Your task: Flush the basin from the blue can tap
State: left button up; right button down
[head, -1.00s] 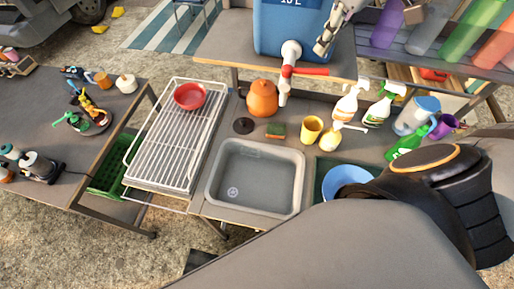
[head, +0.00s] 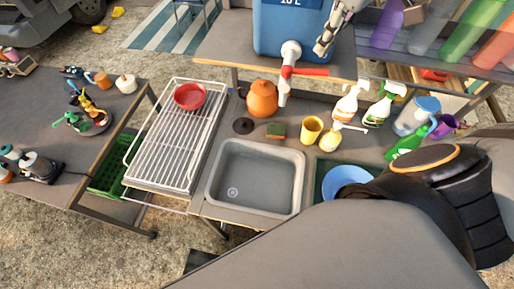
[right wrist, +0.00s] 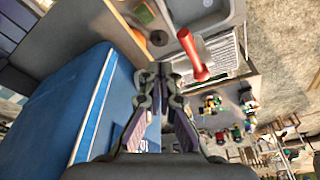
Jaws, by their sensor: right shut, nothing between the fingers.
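The blue can (head: 290,28) stands on the shelf at the back. Its white tap (head: 290,52) faces the basin, with the spout hanging down and a red lever (head: 312,71) pointing right. No water stream shows. The grey basin (head: 285,153) is below and looks empty, its drain visible. My right gripper (head: 321,49) is shut and empty beside the can, just above the lever's free end. In the right wrist view its fingertips (right wrist: 163,70) are left of the red lever (right wrist: 190,52), seemingly apart from it. My left gripper is not in view.
A drying rack (head: 170,150) with a red bowl (head: 189,96) stands left of the basin. An orange pot (head: 262,99), a sponge (head: 276,130), a yellow cup (head: 312,129) and spray bottles (head: 350,103) stand behind it. A blue bowl (head: 345,181) is at right.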

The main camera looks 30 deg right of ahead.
jog(key=shift+f, duration=0.1)
jog(key=b+x, duration=0.2)
jog(key=s+b+x, duration=0.1)
jog(key=x, duration=0.1)
jog(key=shift+w+d+b, duration=0.1)
jog(key=shift+d+b, duration=0.05)
jog(key=shift+b, duration=0.2)
dwell(0.5)
